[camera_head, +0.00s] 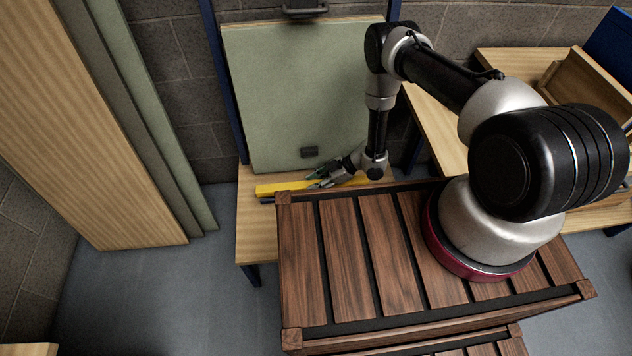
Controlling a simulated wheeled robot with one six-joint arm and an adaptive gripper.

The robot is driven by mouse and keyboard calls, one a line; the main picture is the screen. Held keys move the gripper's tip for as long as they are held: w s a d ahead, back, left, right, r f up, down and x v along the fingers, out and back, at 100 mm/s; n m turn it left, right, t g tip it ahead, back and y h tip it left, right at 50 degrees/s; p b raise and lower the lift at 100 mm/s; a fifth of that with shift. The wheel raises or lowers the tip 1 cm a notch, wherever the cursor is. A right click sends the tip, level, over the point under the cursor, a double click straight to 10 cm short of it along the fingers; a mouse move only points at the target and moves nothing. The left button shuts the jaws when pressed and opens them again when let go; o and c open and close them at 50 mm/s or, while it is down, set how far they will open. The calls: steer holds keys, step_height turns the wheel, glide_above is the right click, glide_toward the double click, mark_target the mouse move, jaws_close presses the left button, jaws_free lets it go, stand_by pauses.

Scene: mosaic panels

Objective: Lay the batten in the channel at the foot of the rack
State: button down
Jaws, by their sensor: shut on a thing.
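The batten (284,187) is a yellow bar lying level across the picture, low in front of the rack. My gripper (319,178) is shut on it near its middle, coming from the right. The gripper hides part of the bar. The rack (219,85) has blue uprights and holds a pale green panel (300,90) leaning against the wall. A thin dark strip (266,200), perhaps the channel, shows just under the batten's left end. I cannot tell whether the batten rests in it or hangs just above it.
A wooden bench top (257,230) lies under the rack's foot. My brown slatted deck is close in front of it. Tall wood and green boards (95,120) lean at the left. A table (440,120) with a wooden box (585,90) stands at the right.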

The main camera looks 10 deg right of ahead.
steer(key=c, duration=1.1)
jaws_free()
steer(key=shift+f, duration=0.1)
steer(key=shift+o, duration=0.2)
steer(key=shift+r, duration=0.4)
steer(key=v, duration=1.2)
steer(key=shift+r, duration=0.25)
